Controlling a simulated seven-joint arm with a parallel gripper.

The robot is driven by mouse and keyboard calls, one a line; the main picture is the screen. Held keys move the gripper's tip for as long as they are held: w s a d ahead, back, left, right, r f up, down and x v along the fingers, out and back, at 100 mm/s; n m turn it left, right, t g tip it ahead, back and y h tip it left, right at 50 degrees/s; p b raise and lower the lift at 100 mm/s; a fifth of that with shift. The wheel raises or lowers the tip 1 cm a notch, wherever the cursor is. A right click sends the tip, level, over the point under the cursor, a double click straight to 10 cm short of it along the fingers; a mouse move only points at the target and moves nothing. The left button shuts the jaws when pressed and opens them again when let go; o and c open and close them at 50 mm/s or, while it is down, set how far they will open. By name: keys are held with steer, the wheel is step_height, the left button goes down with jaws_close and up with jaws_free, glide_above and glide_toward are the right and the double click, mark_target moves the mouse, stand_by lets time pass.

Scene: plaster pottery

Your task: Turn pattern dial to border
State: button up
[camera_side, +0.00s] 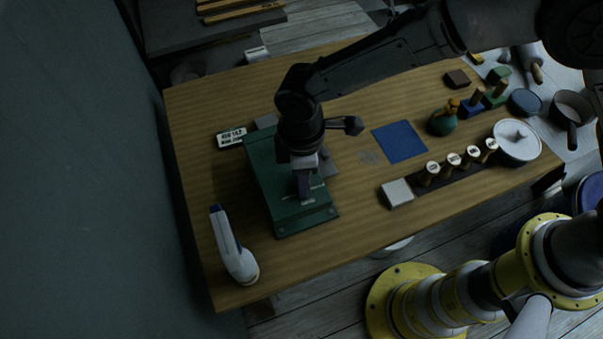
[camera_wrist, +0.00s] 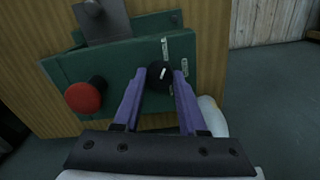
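The pattern dial (camera_wrist: 159,76) is a round black knob with a white pointer mark, on the front of a green box. Its pointer leans slightly right of straight up in the wrist view. Small white labels (camera_wrist: 184,67) sit around it, too small to read. My gripper (camera_wrist: 161,72) has its two purple fingers apart, one on each side of the dial. Whether they press on it or stand clear is not visible. In the side view my gripper (camera_side: 304,192) is over the green box (camera_side: 299,218), and the dial is hidden.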

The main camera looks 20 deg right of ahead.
jaws_close()
steer(key=shift+m, duration=0.3)
steer(key=m, duration=0.5)
steer(key=shift+m, duration=0.3)
steer(key=m, duration=0.5)
steer(key=shift+r, duration=0.1)
steer(key=m, duration=0.6)
steer(key=shift+m, duration=0.4)
steer(key=m, duration=0.5)
steer(key=shift+m, duration=0.4)
